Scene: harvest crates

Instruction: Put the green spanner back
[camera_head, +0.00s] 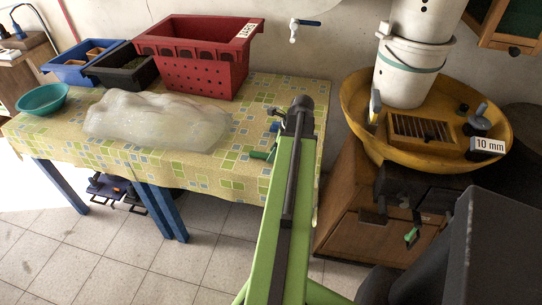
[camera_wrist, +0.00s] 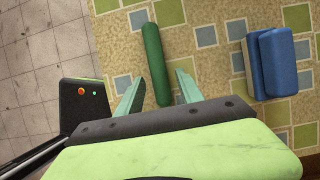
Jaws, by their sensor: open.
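A plain dark green bar (camera_wrist: 153,60) lies on the patterned tablecloth in the wrist view; I see no spanner jaws on it and cannot tell if it is the green spanner. My gripper (camera_wrist: 158,76) is open, with one pale green finger on each side of the bar's near part. I cannot tell how high the fingers are above the cloth. In the head view a small green piece (camera_head: 260,155) shows left of my arm, which hides most of that spot. A small green-handled item (camera_head: 411,236) shows at the lower right.
A blue block (camera_wrist: 272,62) lies right of the bar. On the table (camera_head: 60,137) are a clear plastic bundle (camera_head: 155,122), red crate (camera_head: 195,75), black crate (camera_head: 125,75), blue crate (camera_head: 62,72) and teal bowl (camera_head: 42,99). A yellow basin (camera_head: 365,125) holds a "10 mm" sign (camera_head: 488,145) and white buckets (camera_head: 405,75).

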